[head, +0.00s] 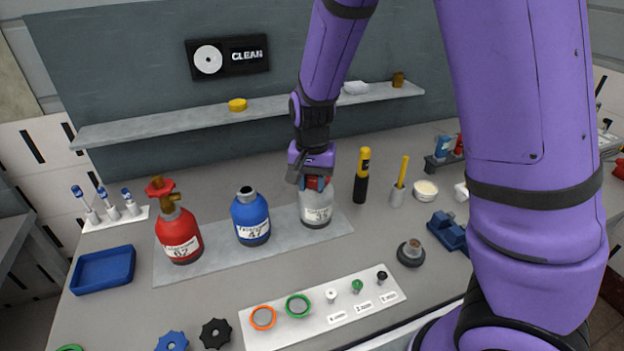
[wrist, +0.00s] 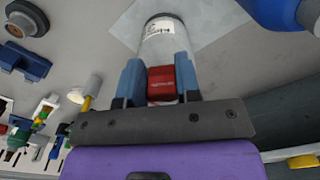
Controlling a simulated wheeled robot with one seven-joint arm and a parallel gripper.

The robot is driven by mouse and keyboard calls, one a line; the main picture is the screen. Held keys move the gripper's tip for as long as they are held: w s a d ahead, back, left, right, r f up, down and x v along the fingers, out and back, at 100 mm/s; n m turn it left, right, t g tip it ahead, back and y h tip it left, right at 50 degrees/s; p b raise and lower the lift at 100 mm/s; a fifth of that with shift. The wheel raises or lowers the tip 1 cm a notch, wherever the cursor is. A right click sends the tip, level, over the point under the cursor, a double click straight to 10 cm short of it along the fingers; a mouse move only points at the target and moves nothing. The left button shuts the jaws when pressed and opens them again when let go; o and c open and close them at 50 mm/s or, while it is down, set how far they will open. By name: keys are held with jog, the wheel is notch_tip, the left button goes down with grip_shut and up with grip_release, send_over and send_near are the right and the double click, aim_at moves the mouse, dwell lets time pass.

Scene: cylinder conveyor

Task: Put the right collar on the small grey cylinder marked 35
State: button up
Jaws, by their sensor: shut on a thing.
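The small grey cylinder (head: 317,212) stands upright at the right end of the light grey strip, its label partly readable. My gripper (head: 314,183) is directly above its top. In the wrist view, my gripper's blue fingers (wrist: 160,84) are shut on a red block-like piece (wrist: 162,85), with the grey cylinder (wrist: 165,45) just beyond. The fingers hide the cylinder's neck, so I cannot tell whether the red piece is seated on it. An orange ring (head: 262,318) and a green ring (head: 298,305) lie on the white panel in front.
A blue cylinder (head: 250,215) stands close left of the grey one, and a red cylinder (head: 178,235) with a valve stands farther left. A black and yellow tool (head: 362,177) stands close right. A shelf (head: 190,120) runs behind. The bench between strip and panel is clear.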

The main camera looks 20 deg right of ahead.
jog(key=shift+f, duration=0.55)
jog(key=o, duration=1)
jog(key=shift+r, duration=0.15)
notch_tip(320, 180, up, 6)
jog(key=shift+f, duration=0.1)
dwell(0.4)
jog(key=s+d+r+n+t, duration=0.1)
jog(key=s+d+r+n, duration=0.1)
jog(key=s+r, duration=0.4)
jog(key=s+d+r+n+t, duration=0.2)
jog(key=s+d+r, duration=0.2)
jog(key=s+r, duration=0.3)
jog(key=s+d+r+n+t, duration=0.2)
jog(key=s+r, duration=0.4)
jog(key=s, duration=0.3)
jog(key=shift+s+d+r, duration=0.1)
jog(key=shift+s+d, duration=0.05)
jog(key=shift+d, duration=0.25)
jog(key=shift+s+d+r, duration=0.1)
jog(key=shift+d, duration=0.3)
